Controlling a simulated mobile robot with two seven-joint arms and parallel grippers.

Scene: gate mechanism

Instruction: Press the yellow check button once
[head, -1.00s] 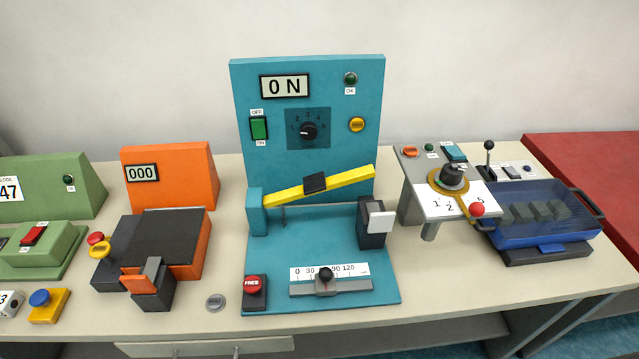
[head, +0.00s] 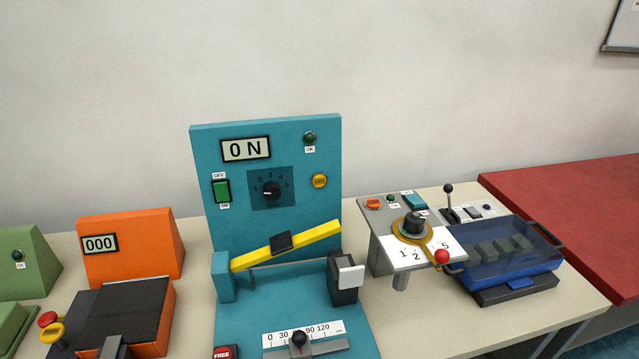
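The yellow check button (head: 320,181) is a small round button on the right side of the upright panel of the teal gate machine (head: 212,150). It sits below the green OK lamp (head: 309,138) and right of the numbered dial (head: 271,190). The display (head: 246,149) reads "0 N". The green OFF/ON switch (head: 221,191) is at the panel's left. A yellow gate bar (head: 308,237) slants up to the right below the panel. Neither of my grippers is in view.
An orange machine (head: 135,245) and a green one (head: 22,262) stand to the left. A grey stand with a dial (head: 380,235) and a blue clear-lidded box (head: 500,259) are to the right. A red table (head: 570,215) is at far right. The space before the yellow button is clear.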

